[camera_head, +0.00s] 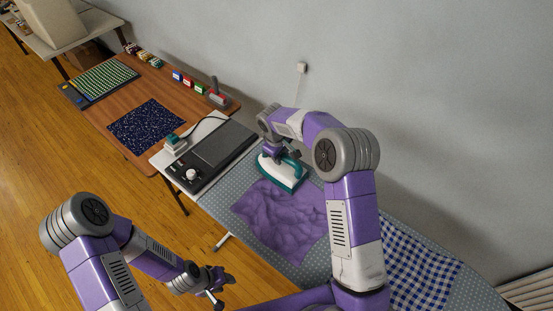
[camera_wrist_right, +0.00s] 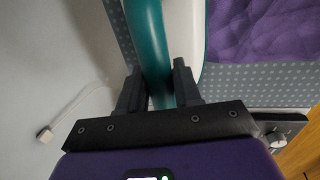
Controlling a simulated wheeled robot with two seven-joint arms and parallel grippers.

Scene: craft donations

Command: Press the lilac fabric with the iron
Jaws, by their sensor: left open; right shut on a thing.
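The lilac fabric (camera_head: 282,216) lies crumpled, with many folds, on the grey dotted ironing board (camera_head: 222,204). It also shows at the top right of the right wrist view (camera_wrist_right: 245,28). The white and teal iron (camera_head: 283,174) is at the fabric's upper edge in the head view. My right gripper (camera_head: 279,153) is shut on the iron's teal handle (camera_wrist_right: 151,45). I cannot tell whether the iron's soleplate touches the board or the fabric. My left gripper (camera_head: 216,285) is open and empty, low over the floor side, apart from the board.
A black iron station (camera_head: 212,150) with a dial stands at the board's left end. A blue checked cloth (camera_head: 415,270) lies at the right. A wooden table (camera_head: 149,93) behind holds a navy speckled cloth (camera_head: 146,124) and several small items. The wall runs close behind the board.

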